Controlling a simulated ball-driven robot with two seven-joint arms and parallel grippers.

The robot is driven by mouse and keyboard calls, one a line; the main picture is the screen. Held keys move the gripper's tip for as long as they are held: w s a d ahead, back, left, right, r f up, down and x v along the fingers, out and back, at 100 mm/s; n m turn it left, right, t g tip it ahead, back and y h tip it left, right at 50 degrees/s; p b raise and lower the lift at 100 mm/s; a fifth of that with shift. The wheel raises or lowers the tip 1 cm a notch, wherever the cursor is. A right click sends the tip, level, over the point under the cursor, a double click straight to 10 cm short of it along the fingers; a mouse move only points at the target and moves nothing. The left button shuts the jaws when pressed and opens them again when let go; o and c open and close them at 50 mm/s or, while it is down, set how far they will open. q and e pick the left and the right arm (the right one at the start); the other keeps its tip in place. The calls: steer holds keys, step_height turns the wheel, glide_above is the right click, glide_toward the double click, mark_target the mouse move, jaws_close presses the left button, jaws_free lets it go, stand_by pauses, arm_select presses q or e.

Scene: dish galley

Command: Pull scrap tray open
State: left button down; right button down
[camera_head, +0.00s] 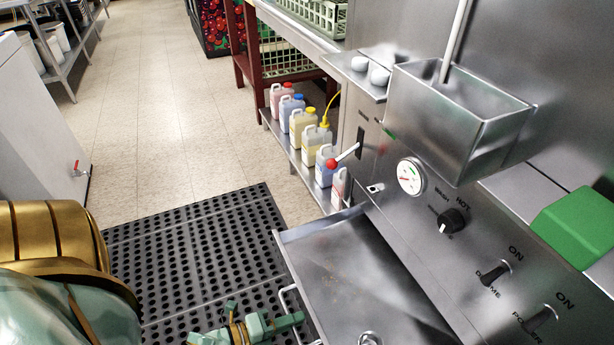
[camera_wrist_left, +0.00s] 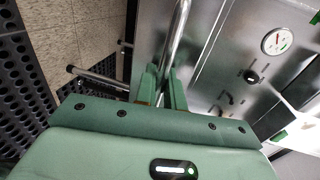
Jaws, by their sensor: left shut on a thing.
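The scrap tray (camera_head: 350,275) is a shallow steel tray at the foot of the steel machine in the head view. It stands out from the machine front, with its inside showing and a few small specks on its floor. Its bar handle (camera_head: 285,298) is on the side facing my arm. My green left gripper (camera_head: 296,320) is at this handle. In the left wrist view, the fingers of my left gripper (camera_wrist_left: 163,80) are shut on the shiny bar handle (camera_wrist_left: 179,35). My right gripper is not in view.
The machine front (camera_head: 440,205) carries a gauge, a knob and switches. Several coloured jugs (camera_head: 303,128) stand on a low shelf beyond the tray. A black perforated mat (camera_head: 200,255) covers the floor beside the tray, with clear floor beyond. A white cabinet (camera_head: 35,130) stands at left.

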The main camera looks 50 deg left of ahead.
arm_select(q)
steer(key=shift+s+a, duration=0.15)
steer(key=shift+s, duration=0.25)
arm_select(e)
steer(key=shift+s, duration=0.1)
arm_select(q)
steer(key=c, duration=1.6)
jaws_free()
